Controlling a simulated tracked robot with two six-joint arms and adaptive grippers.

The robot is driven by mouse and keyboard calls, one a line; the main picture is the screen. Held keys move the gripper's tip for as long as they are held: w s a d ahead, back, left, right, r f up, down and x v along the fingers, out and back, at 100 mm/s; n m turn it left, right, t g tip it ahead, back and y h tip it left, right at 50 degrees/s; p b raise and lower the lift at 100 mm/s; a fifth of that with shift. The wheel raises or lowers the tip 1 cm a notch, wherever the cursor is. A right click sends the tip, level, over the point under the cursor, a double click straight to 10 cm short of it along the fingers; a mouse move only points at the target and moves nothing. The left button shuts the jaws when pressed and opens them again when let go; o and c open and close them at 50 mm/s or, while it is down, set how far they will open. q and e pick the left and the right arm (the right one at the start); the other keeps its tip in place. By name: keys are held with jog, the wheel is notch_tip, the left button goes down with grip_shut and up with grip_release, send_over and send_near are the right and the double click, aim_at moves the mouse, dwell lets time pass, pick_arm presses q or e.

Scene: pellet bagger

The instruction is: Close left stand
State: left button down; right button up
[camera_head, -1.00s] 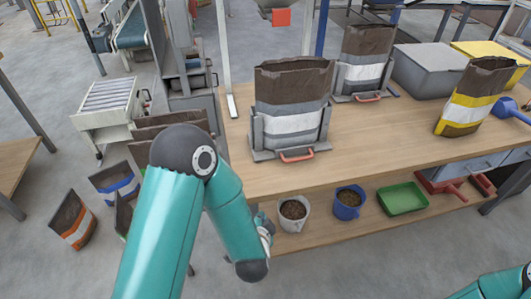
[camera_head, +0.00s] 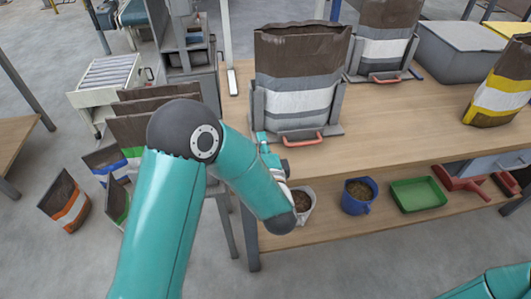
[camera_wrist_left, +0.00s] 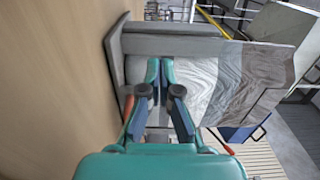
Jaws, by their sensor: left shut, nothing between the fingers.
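The left stand (camera_head: 336,104) is a grey bag clamp at the front left of the wooden bench, with an orange-red handle (camera_head: 302,140) low at its front. A brown, grey and white bag (camera_head: 298,55) stands upright in it, its top open. My left gripper (camera_head: 262,143) is at the stand's front left corner, partly hidden by my own arm. In the left wrist view my gripper (camera_wrist_left: 160,64) is shut and empty, its fingertips over the bag's white band, beside the grey stand plate (camera_wrist_left: 165,44). Whether they touch is unclear. My right gripper is out of view.
A second stand with a bag (camera_head: 385,45) is farther back. A yellow-striped bag (camera_head: 503,85) stands at the right. The lower shelf holds a blue pail (camera_head: 359,203) and a green tray (camera_head: 418,196). Several bags stand left of the bench. The benchtop between the bags is clear.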

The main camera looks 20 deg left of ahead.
aim_at(257, 120)
pick_arm(q)
jog(key=x, duration=0.6)
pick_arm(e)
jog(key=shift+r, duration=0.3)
